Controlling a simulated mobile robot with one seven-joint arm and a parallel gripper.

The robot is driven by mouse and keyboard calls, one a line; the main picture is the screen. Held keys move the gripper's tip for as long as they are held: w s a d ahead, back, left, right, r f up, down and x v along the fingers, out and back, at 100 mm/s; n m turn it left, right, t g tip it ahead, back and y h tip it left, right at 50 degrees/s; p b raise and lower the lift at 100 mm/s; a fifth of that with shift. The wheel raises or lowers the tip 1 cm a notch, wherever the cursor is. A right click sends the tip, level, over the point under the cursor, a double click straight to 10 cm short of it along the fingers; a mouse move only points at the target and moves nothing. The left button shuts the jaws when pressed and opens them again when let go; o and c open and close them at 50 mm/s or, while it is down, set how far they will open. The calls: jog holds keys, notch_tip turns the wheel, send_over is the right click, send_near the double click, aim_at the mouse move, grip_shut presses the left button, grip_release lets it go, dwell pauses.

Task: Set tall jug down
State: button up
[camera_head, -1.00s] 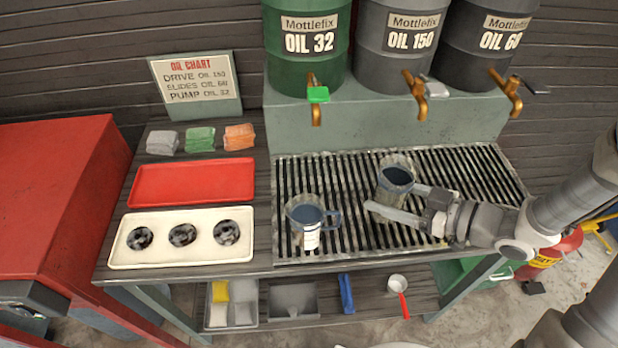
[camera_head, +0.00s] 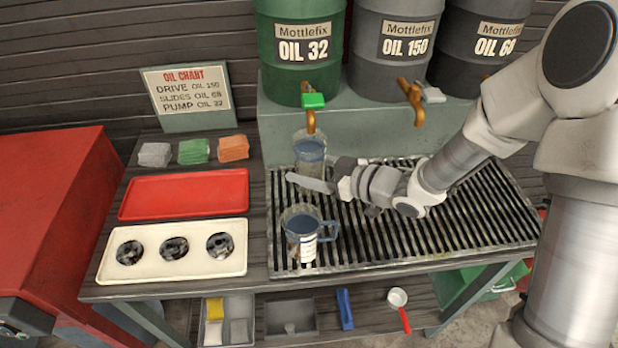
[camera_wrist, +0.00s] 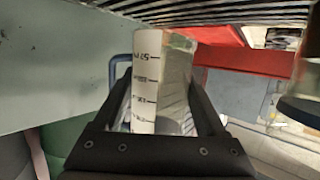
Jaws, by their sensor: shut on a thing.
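The tall jug (camera_head: 310,147), clear with blue-grey contents, is upright at the back left of the slatted drain grate (camera_head: 440,215), below the green-handled tap of the OIL 32 drum. My gripper (camera_head: 312,180) reaches in from the right and is shut around the jug. In the wrist view the jug (camera_wrist: 165,75) shows a white scale strip between my two dark fingers. I cannot tell whether its base touches the grate. A second, wider jug (camera_head: 303,232) with a handle and label stands on the grate just in front, also holding blue-grey liquid.
The OIL 32 drum's tap (camera_head: 312,108) is close above the held jug. A red tray (camera_head: 185,194) and a cream tray (camera_head: 172,272) with three dark rings lie left of the grate. The grate's right part is bare beneath my arm.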

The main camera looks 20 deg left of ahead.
jog(key=shift+f, duration=1.3)
jog(key=shift+d, duration=0.1)
jog(key=shift+f+b, duration=0.25)
jog(key=shift+b, duration=0.15)
jog(key=o, duration=1.5)
jog(key=shift+c, duration=0.2)
jog(key=shift+r, duration=0.25)
jog(key=shift+d+r+p, duration=0.1)
jog(key=shift+d+p, duration=0.2)
jog(key=shift+d, duration=0.05)
jog(key=p+v, duration=0.2)
jog(key=v, duration=0.9)
jog(key=shift+s+d, duration=0.1)
jog(key=shift+s, duration=0.05)
